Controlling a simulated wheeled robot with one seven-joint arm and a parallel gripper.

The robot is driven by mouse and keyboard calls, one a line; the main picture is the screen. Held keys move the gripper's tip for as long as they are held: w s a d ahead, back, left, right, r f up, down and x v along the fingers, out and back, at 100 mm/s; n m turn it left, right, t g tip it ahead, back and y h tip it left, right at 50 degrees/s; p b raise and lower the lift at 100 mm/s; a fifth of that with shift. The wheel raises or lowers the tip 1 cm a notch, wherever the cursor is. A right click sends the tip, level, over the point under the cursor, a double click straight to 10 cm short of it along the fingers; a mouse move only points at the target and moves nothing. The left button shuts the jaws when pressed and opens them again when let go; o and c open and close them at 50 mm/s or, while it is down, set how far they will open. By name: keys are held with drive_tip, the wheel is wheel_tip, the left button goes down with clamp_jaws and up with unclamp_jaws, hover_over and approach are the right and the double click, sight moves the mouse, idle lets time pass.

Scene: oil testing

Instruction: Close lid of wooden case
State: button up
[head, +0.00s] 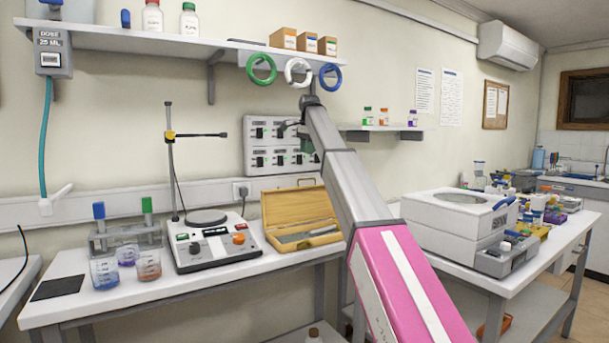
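The wooden case (270,233) stands open on the white bench, right of the hotplate stirrer. Its lid (298,205) is raised and leans back toward the wall. A grey metallic item (305,236) lies in the case's base. My pink and grey arm rises from the lower right and passes in front of the case's right end, covering part of it. A small dark part near the arm's upper end shows before the wall switch panel, above the case. I cannot make out my gripper's fingers or whether they are open.
The hotplate stirrer (215,250) with its upright stand is close left of the case. Beakers and a tube rack (125,235) stand further left. A white centrifuge-like machine (450,222) is on the right bench. A shelf (150,40) with hanging rings is above.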

drive_tip(key=f, duration=1)
drive_tip(key=shift+w+a+f, duration=0.2)
drive_tip(key=shift+w+f, duration=0.15)
clamp_jaws()
